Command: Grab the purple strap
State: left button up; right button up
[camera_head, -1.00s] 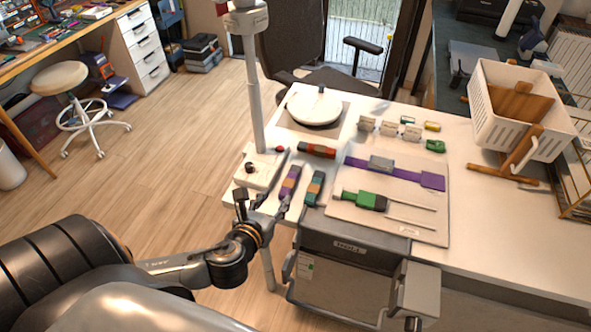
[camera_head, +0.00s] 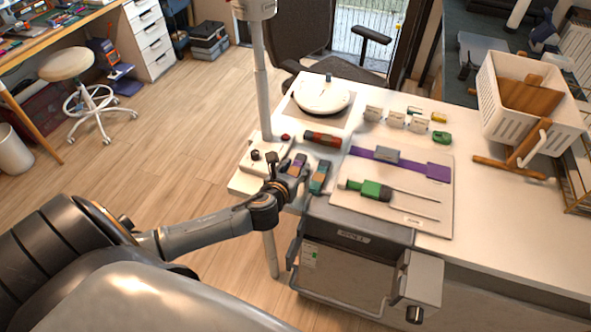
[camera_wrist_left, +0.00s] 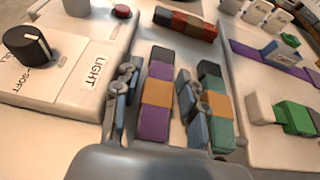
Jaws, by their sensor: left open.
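The rolled purple strap (camera_head: 298,160), with an orange band and dark end, lies on the white table's left part. My left gripper (camera_head: 291,174) is low over it and partly hides it in the head view. In the left wrist view, the open fingers of my left gripper (camera_wrist_left: 156,84) stand on either side of the purple strap (camera_wrist_left: 154,122), with visible gaps. A long flat purple band (camera_head: 402,163) lies on the pale board and also shows in the left wrist view (camera_wrist_left: 255,56). My right gripper is not in view.
A teal strap roll (camera_head: 320,177) lies close beside my right-hand finger. A red roll (camera_head: 323,139) lies behind. The white LIGHT control box (camera_wrist_left: 75,60) is at left. A green-handled tool (camera_head: 370,189) lies on the board (camera_head: 350,203).

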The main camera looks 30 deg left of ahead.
pick_arm(q)
jog(key=shift+w+f, duration=0.1)
jog(key=shift+w, duration=0.1)
grip_shut()
